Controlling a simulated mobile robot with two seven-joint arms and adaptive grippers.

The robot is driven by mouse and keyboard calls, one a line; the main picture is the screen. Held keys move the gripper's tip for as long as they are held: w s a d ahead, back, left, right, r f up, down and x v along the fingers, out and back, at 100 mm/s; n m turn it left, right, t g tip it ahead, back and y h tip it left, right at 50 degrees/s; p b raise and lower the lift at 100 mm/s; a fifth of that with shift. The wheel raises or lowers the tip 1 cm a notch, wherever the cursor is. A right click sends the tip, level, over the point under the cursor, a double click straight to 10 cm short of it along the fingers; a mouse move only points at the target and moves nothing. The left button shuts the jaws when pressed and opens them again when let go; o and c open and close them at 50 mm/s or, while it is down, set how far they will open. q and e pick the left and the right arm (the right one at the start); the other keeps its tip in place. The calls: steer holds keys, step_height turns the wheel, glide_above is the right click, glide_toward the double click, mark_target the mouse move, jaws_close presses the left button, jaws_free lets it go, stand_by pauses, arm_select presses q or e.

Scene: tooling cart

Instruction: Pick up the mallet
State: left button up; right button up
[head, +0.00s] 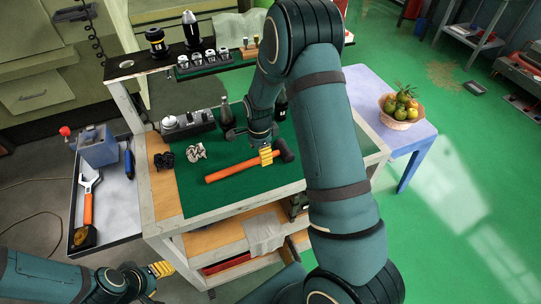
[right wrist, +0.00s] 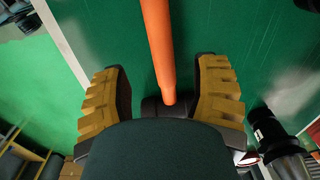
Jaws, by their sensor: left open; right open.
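The mallet lies on the green mat (head: 245,187) of the cart's work surface. Its orange handle (head: 230,170) points left and its black head (head: 284,150) is at the right. My right gripper (head: 265,155) is over the mallet near the head. In the right wrist view, the orange handle (right wrist: 157,45) runs between the two spread yellow fingers of my right gripper (right wrist: 160,98). Clear gaps show on both sides, and part of the head is hidden by the gripper's body. My left gripper (head: 162,269) is open and empty, low at the left in front of the cart.
A side tray (head: 126,221) holds an orange-handled wrench (head: 89,196). A fruit basket (head: 401,115) stands on a blue table (head: 365,88) at the right.

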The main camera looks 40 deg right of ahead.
steer(key=f, duration=0.3)
steer(key=shift+w+f, duration=0.2)
steer(key=shift+w, duration=0.05)
jaws_close()
